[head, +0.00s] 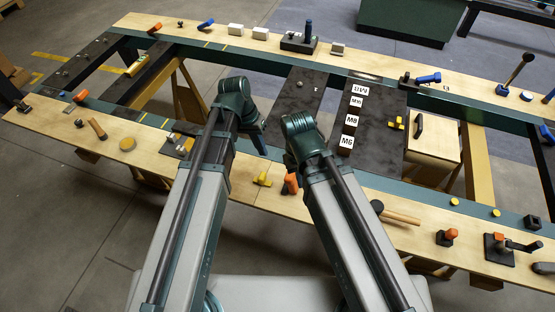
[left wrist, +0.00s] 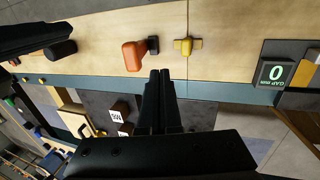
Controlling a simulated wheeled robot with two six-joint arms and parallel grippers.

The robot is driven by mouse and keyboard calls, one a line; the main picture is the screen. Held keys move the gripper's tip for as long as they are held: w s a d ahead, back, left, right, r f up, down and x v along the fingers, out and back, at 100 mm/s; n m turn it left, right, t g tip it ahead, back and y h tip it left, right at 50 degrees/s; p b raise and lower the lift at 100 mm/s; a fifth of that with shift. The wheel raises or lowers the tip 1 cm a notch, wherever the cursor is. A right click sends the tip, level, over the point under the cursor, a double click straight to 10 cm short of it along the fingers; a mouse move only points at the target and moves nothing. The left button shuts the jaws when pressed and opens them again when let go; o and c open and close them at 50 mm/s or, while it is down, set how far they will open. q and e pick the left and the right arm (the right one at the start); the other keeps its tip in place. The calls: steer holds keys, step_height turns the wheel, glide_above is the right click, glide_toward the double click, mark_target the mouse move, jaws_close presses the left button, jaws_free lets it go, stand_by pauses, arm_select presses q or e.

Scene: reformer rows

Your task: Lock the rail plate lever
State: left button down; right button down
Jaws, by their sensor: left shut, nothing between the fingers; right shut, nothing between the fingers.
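An orange lever handle (head: 291,183) sits on the near wooden rail, just beyond my arms. It also shows in the left wrist view (left wrist: 134,55), with a small dark block beside it. I cannot tell for sure that it is the rail plate lever. My left gripper (left wrist: 160,74) is shut and empty, its tips pointing between the orange handle and a yellow knob (left wrist: 184,47), apart from both. A black shape at the left wrist view's upper left looks like my right gripper (left wrist: 68,30), shut and empty.
The yellow knob (head: 263,179) is left of the orange handle. A hammer (head: 400,216) lies to its right. A gauge marked 0 GAP mm (left wrist: 274,72) sits along the rail. A dark plate (head: 376,120) bears labelled blocks. Several other orange and blue handles stand along both rails.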

arm_select(q)
steer(key=shift+w+a+r, duration=0.3)
steer(key=shift+w+r, duration=0.15)
steer(key=shift+r, duration=0.2)
arm_select(e)
steer(key=shift+a+r, duration=0.15)
steer(key=shift+r, duration=0.4)
arm_select(q)
steer(key=shift+f, duration=0.15)
arm_select(e)
steer(key=shift+f, duration=0.1)
